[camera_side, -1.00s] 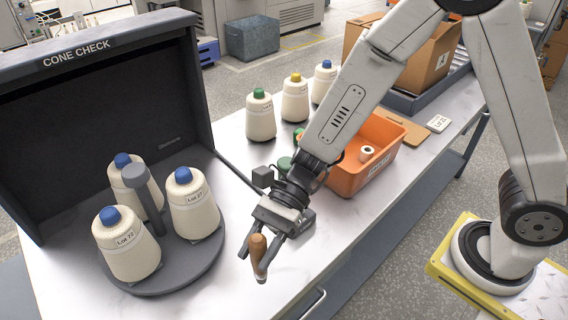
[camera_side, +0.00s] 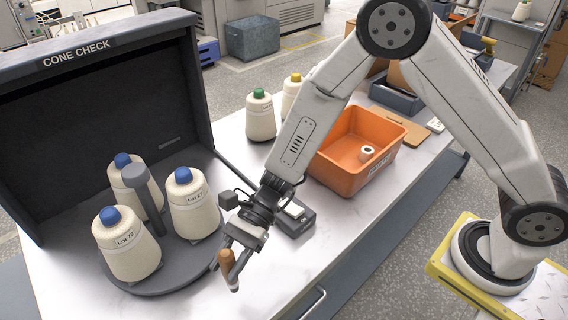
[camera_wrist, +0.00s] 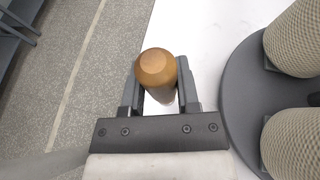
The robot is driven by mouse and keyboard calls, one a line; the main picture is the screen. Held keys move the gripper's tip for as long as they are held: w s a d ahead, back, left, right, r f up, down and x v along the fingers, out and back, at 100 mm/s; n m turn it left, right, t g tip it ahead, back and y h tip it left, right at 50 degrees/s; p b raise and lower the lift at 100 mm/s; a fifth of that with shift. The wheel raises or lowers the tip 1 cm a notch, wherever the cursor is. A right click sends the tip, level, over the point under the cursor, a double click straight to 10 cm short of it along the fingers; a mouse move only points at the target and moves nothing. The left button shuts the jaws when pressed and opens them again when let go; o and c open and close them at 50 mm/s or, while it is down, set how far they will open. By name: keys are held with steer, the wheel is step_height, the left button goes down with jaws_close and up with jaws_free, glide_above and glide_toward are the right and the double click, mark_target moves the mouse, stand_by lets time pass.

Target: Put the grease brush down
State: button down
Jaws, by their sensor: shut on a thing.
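The grease brush (camera_side: 227,262) has a brown wooden handle with a rounded end. My gripper (camera_side: 231,271) is shut on it and holds it roughly upright, near the front edge of the white table. In the wrist view the handle's round end (camera_wrist: 157,68) stands between the two fingers of my gripper (camera_wrist: 159,92). The brush's lower end is mostly hidden in the wrist view. I cannot tell whether its lower tip touches the table.
A dark round turntable (camera_side: 160,284) with cones (camera_side: 128,245) with blue tops stands just left of my gripper. A small grey device (camera_side: 296,219) and an orange bin (camera_side: 345,184) are to the right. White table (camera_side: 262,285) is clear between the turntable and the front edge.

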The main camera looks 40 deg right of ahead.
steer(key=shift+w+a+f, duration=0.15)
steer(key=shift+f, duration=1.6)
steer(key=shift+f, duration=0.2)
steer(key=shift+c, duration=1.7)
jaws_free()
steer(key=shift+r, duration=0.2)
steer(key=shift+w+d+r, duration=0.1)
steer(key=shift+d, duration=0.15)
steer(key=v, duration=1.1)
steer(key=shift+d, duration=0.25)
